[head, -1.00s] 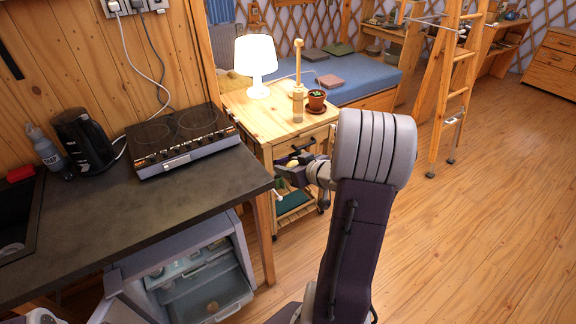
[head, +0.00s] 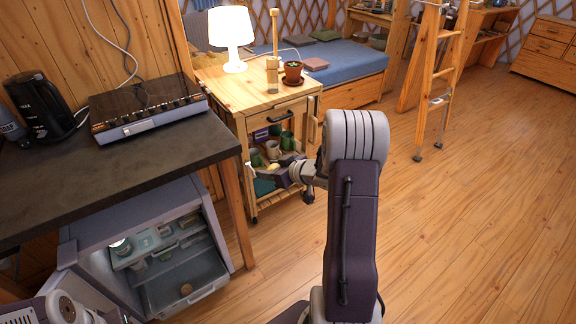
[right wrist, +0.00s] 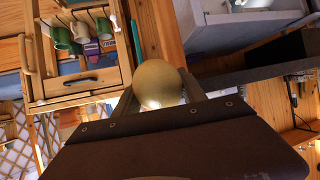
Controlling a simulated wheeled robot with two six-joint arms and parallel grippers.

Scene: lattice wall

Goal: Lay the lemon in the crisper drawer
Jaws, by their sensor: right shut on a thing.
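My right gripper (head: 277,172) is shut on the lemon (head: 273,167), in front of the wooden cart. In the right wrist view the lemon (right wrist: 158,83) is a dull yellow oval between the two fingers. The small grey fridge (head: 125,214) stands open under the dark counter. Its crisper drawer (head: 212,285) is a pale bin at the bottom, pulled out, with a small round brownish thing (head: 186,289) inside. The gripper is to the right of the fridge, apart from it. My left gripper is not in view; only a pale arm part shows at the lower left.
The floor at the right is open.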

